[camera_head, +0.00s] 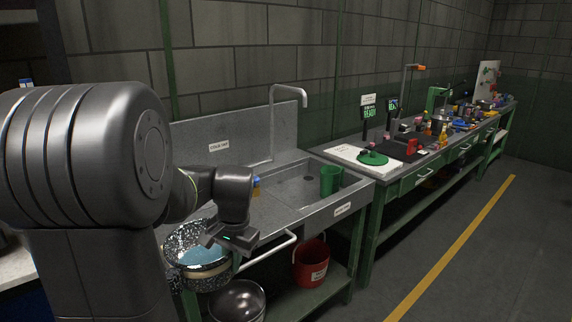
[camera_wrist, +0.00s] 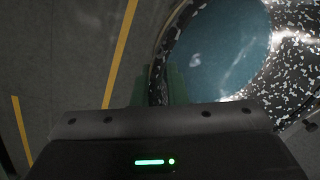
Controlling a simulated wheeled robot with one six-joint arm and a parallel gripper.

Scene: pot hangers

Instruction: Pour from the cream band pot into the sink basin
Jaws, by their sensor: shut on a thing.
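The cream band pot (camera_head: 208,276) is black speckled with white, with a cream band on its side and bluish liquid inside. My gripper (camera_head: 232,240) is shut on its rim, and the pot hangs in front of the sink's left front edge, roughly upright. In the wrist view the pot (camera_wrist: 295,60) fills the upper right, with the finger pads (camera_wrist: 165,88) on its wall. The sink basin (camera_head: 290,190) is grey metal and lies behind and to the right of the pot. My arm hides part of the sink's left side.
A green cup (camera_head: 330,181) stands in the basin's right part, and a tall faucet (camera_head: 272,115) rises behind. A white front rail (camera_head: 268,250) runs below the sink. A dark bowl (camera_head: 238,300) and a red bucket (camera_head: 311,264) sit below. A cluttered bench (camera_head: 400,183) extends right.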

